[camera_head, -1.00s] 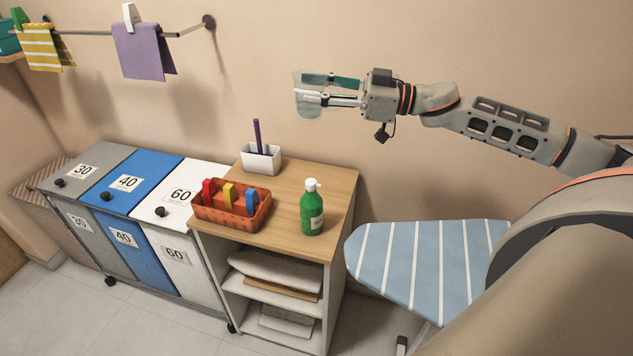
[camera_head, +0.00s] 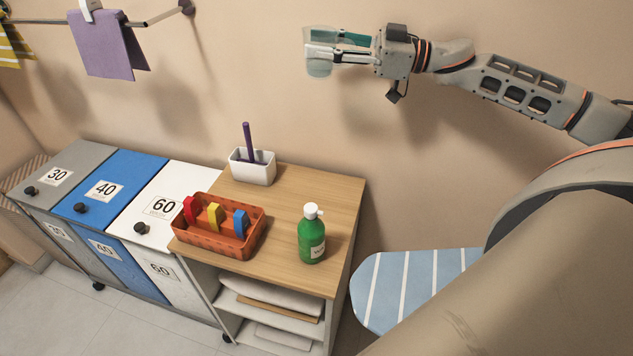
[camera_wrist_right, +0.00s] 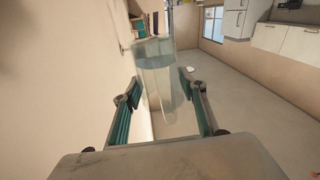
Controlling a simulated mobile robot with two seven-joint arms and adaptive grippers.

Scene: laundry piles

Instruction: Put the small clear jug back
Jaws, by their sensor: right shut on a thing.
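The small clear jug (camera_head: 319,66) is see-through with a faint blue-green tint. My right gripper (camera_head: 340,47) is shut on it and holds it in the air in front of the wall, above and behind the wooden-topped cabinet. In the right wrist view the jug (camera_wrist_right: 155,75) stands out beyond the two teal-padded fingers of my right gripper (camera_wrist_right: 163,97), with a level line showing inside it. My left gripper is not in view.
The wooden top (camera_head: 285,190) carries a green bottle (camera_head: 312,240), an orange divided caddy (camera_head: 222,242) and a white pen holder (camera_head: 252,172). Numbered laundry bins (camera_head: 118,185) stand left. A striped ironing board (camera_head: 400,290) is right. A purple cloth (camera_head: 103,45) hangs upper left.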

